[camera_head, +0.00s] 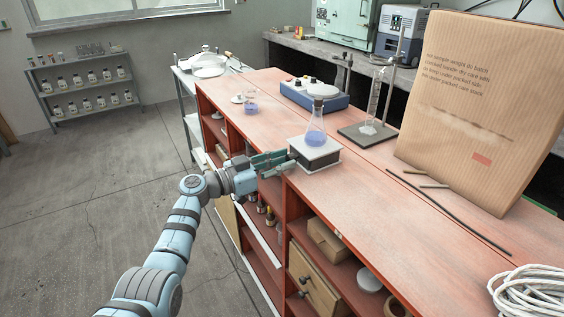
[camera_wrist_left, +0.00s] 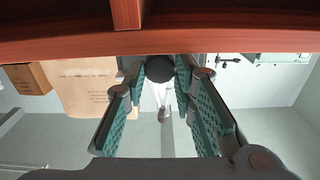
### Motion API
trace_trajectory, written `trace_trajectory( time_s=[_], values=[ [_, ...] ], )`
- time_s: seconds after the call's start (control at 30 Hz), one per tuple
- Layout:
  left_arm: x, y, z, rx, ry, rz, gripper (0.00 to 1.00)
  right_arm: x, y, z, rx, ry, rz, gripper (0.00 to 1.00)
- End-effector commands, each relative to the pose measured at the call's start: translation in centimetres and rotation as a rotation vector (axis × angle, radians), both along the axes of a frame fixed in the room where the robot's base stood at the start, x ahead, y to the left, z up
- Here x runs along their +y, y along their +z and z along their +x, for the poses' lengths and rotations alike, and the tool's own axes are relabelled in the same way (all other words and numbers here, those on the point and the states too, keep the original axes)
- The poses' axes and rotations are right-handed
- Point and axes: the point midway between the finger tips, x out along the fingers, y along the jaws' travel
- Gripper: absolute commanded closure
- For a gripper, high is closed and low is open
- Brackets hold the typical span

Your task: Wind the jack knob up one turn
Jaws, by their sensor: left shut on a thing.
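The jack (camera_head: 318,158) is a low box with a pale top and dark sides near the bench's front edge. A stoppered conical flask (camera_head: 315,132) with blue liquid stands upright on it. My left gripper (camera_head: 286,161) reaches in from the left to the jack's near left side. In the left wrist view, the dark round jack knob (camera_wrist_left: 160,69) sits between the fingertips of my left gripper (camera_wrist_left: 161,74), which is shut on it. In the head view the fingers mostly hide the knob. My right gripper is in neither view.
The red bench (camera_head: 385,205) has open shelves below, in front of my arm. A blue-grey device (camera_head: 314,96) stands behind the jack, and a stand base (camera_head: 368,135) to its right.

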Motion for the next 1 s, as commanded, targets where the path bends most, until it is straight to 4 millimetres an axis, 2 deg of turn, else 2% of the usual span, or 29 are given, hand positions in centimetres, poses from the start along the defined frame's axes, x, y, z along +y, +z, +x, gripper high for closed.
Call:
trace_trajectory(
  time_s=[0.13,0.27,0.4,0.67,0.7,0.8,1.0],
  values=[
    [0.1,0.3,0.0,-0.042,0.002,0.03,1.0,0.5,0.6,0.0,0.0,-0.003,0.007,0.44],
    [0.1,0.4,0.0,-0.18,0.003,0.132,1.0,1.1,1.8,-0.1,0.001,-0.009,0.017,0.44],
    [0.1,0.2,0.0,-0.292,0.003,0.213,1.0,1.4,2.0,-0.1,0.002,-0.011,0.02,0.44],
    [0.1,0.0,0.0,-0.304,0.004,0.22,1.0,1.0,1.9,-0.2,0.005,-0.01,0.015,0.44],
    [0.1,0.0,0.0,-0.304,0.004,0.22,0.71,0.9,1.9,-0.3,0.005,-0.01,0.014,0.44],
    [0.1,0.0,0.0,-0.303,0.004,0.219,0.55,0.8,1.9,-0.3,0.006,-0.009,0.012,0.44],
    [0.0,0.0,0.0,-0.302,0.002,0.219,0.55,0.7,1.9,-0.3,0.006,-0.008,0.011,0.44]
  ],
)
